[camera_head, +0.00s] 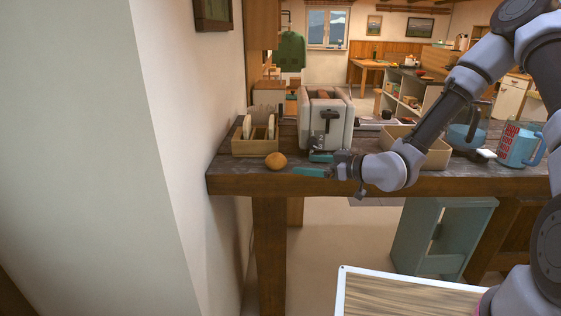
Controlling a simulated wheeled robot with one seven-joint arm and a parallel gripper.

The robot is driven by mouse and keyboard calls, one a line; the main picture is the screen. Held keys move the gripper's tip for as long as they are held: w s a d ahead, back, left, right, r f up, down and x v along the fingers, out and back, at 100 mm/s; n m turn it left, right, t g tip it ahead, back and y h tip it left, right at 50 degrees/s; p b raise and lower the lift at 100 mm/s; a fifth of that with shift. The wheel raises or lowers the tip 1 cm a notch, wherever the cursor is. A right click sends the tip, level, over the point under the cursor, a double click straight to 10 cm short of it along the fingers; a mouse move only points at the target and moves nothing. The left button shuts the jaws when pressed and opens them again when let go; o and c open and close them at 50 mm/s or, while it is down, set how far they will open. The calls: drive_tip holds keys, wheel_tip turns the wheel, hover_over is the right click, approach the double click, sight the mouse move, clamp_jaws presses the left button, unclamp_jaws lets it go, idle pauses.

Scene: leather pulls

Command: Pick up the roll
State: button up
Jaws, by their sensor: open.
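A small round golden-brown roll (276,160) lies on the wooden table (235,172), close to its front edge and left end. My gripper (303,164) is to the right of the roll, low over the front of the table, with its teal fingers pointing left. The fingers are spread apart and nothing shows between them. A gap separates the fingertips from the roll. I cannot tell the exact height of the fingers above the tabletop.
A wooden rack (242,146) with slices stands behind the roll. A toaster (339,133) stands behind my gripper. A wooden box (434,156) and a blue mug (517,146) are farther right. A white wall (190,120) rises close on the left.

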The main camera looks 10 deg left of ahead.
sight(284, 160)
drive_tip(key=shift+y, duration=0.5)
drive_tip(key=x, duration=1.1)
drive_tip(key=shift+s+a+r, duration=0.15)
drive_tip(key=shift+a+r, duration=0.1)
drive_tip(key=shift+a, duration=0.1)
drive_tip(key=c, duration=0.7)
